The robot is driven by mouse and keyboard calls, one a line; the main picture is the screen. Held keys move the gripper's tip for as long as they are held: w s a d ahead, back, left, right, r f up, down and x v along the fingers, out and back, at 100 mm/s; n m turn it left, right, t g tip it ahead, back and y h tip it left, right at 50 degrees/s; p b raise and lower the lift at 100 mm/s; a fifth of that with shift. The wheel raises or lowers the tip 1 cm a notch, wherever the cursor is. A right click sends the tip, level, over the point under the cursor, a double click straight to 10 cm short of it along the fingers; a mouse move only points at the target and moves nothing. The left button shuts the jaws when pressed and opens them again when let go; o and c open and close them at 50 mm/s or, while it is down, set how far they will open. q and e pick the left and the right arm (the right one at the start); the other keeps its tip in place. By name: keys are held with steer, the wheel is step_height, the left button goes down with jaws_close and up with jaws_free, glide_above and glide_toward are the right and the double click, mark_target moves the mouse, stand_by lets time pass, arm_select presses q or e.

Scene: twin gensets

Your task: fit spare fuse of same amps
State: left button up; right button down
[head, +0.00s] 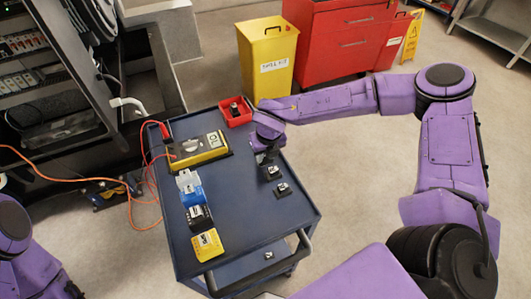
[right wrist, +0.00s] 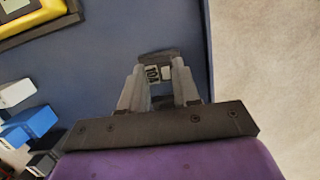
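My right gripper (head: 266,157) points down at the right side of the blue cart top. In the right wrist view its two fingers (right wrist: 159,82) stand apart on either side of a small dark piece (right wrist: 158,56) with a white label that seems to read 10A. I cannot tell whether the fingers press on it. Two similar dark pieces with pale labels stand nearer on the cart, one just by the gripper (head: 271,173) and one further front (head: 283,189). Their markings are too small to read. My left arm shows at the lower left; its gripper is out of view.
The cart (head: 245,215) also holds a yellow-edged meter (head: 198,150), a row of white, blue, black and yellow boxes (head: 206,245), and a red tray (head: 235,112). An open electrical cabinet (head: 40,80) stands left. Orange cables run between. A yellow bin (head: 268,60) stands behind.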

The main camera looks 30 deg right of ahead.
steer(key=shift+r+p, duration=3.6)
steer(key=shift+r, duration=0.55)
steer(key=shift+f, duration=0.1)
